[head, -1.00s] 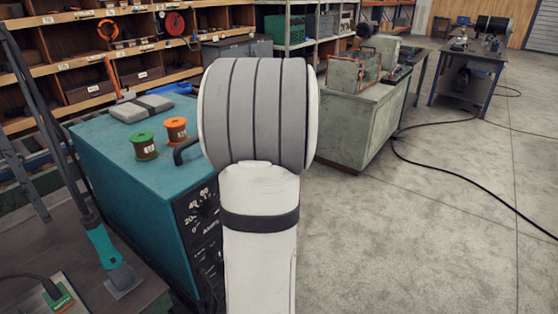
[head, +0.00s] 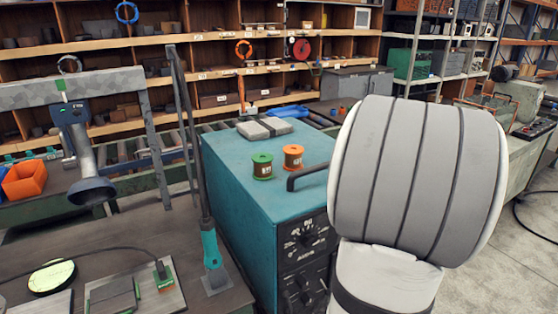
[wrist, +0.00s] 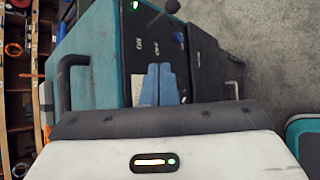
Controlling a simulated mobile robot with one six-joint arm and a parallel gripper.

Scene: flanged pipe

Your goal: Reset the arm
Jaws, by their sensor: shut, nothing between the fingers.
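My gripper (wrist: 159,70) shows in the wrist view as two blue fingers side by side, shut with nothing between them. Behind them is the dark front panel of the teal machine (wrist: 98,70); I cannot tell the distance. In the head view my pale arm with grey bands fills the right of the picture and my gripper is not seen. The same teal machine (head: 245,185) stands left of my arm there.
A green spool (head: 262,166) and an orange spool (head: 293,158) stand on the machine. A workbench (head: 120,240) with a teal-handled tool (head: 211,248) is at the left. Shelves (head: 200,38) line the back. Open floor (head: 500,275) lies at the right.

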